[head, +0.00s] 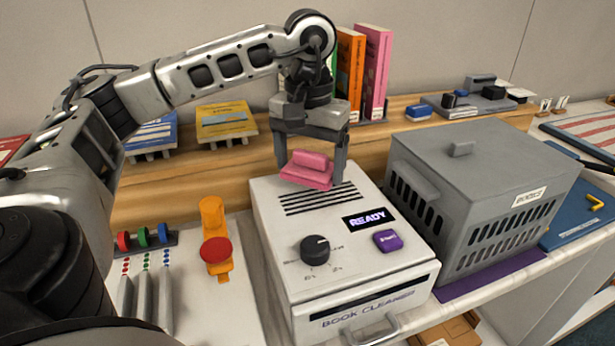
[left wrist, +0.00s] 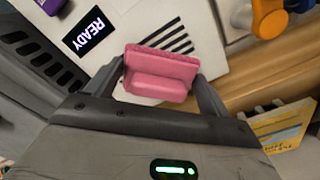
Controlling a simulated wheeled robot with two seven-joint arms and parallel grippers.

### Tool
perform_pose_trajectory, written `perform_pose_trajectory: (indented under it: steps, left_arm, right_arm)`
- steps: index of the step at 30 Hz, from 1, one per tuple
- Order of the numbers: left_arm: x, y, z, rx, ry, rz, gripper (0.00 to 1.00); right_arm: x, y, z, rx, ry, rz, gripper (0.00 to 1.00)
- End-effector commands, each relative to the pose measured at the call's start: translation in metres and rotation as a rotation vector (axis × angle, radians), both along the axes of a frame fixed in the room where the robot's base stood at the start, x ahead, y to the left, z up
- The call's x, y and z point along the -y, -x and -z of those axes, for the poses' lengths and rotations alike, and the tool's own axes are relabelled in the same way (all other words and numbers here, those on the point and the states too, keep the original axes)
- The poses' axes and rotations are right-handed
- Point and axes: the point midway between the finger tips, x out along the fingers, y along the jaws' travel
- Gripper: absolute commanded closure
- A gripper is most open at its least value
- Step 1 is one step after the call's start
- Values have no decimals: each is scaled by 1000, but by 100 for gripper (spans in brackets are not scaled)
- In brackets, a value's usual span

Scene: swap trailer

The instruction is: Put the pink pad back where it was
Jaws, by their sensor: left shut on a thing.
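The pink pad (head: 308,168) has a raised grip on a flat base. My left gripper (head: 311,165) is shut on it, above the slotted top of the white book cleaner (head: 265,212). In the left wrist view the pad (left wrist: 160,72) sits between the fingertips of my left gripper (left wrist: 160,80), with the dark slots behind it. I cannot tell whether the pad touches the cleaner's top. My right gripper is not in view.
A grey slotted box (head: 455,170) stands close to the right of the cleaner. An orange post with a red knob (head: 216,250) is at left. Books (head: 372,75) stand on the wooden shelf behind. A grey tray (head: 465,104) with small blocks is at the back right.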

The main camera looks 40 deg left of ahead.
Motion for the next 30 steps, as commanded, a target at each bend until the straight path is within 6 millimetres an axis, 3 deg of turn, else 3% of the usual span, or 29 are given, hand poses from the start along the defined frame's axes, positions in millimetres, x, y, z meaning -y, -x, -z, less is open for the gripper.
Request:
perform_pose_trajectory:
  steps: [7, 20, 21, 23, 30]
  left_arm:
    - [-6, -2, 34, -3, -1, -2, 37]
    - [-5, -2, 42, -1, 0, -1, 37]
    - [-5, -2, 42, -1, 0, -1, 16]
    - [-5, -2, 41, -1, 0, -1, 0]
    - [-6, -2, 40, -1, -1, -1, 0]
  right_arm:
    - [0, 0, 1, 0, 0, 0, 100]
    - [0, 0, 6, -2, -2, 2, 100]
    - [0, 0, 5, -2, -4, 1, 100]
    - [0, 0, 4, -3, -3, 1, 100]
    - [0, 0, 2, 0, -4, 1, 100]
